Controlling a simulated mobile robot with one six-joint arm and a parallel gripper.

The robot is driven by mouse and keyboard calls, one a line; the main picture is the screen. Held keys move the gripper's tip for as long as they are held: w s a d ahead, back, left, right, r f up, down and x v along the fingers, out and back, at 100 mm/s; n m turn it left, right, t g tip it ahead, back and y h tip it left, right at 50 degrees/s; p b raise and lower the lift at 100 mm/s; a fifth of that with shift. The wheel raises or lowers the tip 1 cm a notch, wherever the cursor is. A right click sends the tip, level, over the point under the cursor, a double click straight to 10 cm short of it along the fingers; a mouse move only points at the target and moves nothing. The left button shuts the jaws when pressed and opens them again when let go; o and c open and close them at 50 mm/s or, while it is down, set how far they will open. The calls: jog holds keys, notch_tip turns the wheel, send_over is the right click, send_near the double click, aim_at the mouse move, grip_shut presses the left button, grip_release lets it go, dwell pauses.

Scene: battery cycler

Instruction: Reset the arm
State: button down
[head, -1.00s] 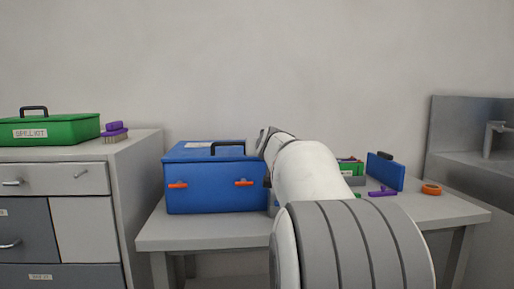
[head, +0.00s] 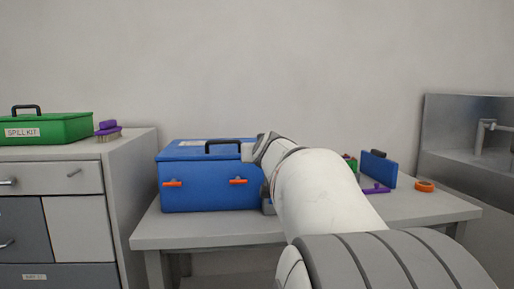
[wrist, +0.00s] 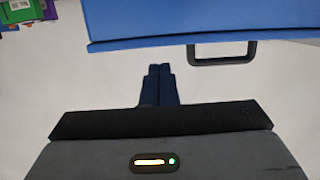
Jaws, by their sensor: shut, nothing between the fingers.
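My arm (head: 325,190) reaches forward over the table (head: 200,229), beside the right end of a blue case (head: 210,190) with a black top handle and orange latches. The arm's own links hide the gripper's fingers in the head view. In the wrist view my gripper (wrist: 160,68) is shut, its dark fingers together and empty. A blue surface with a black handle (wrist: 221,60) lies beyond the fingertips, apart from them in the picture.
A blue panel (head: 379,170), a purple brush (head: 376,188) and an orange ring (head: 424,186) are on the table's right part. A cabinet with a green spill kit (head: 45,128) stands left; a grey sink (head: 465,150) stands right. The arm partly hides a green bin.

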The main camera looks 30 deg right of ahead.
jog(key=s+a+n+g+y+p, duration=0.25)
jog(key=s+a+p, duration=0.25)
jog(key=a+p, duration=0.4)
jog(key=s+a+n+g+y+p, duration=0.1)
jog(key=s+a+g+y+p, duration=0.25)
jog(key=a+p, duration=0.55)
jog(key=s+a+r+g+p, duration=0.1)
jog(key=s+a+g+p, duration=0.2)
jog(key=s+p, duration=0.5)
jog(key=s+a+r+n+g+p, duration=0.1)
jog(key=s+a+g+p, duration=0.1)
jog(key=s+p, duration=0.7)
jog(key=shift+s+a+r+g, duration=0.15)
jog(key=shift+s+a+g, duration=0.25)
jog(key=shift+s+a, duration=0.35)
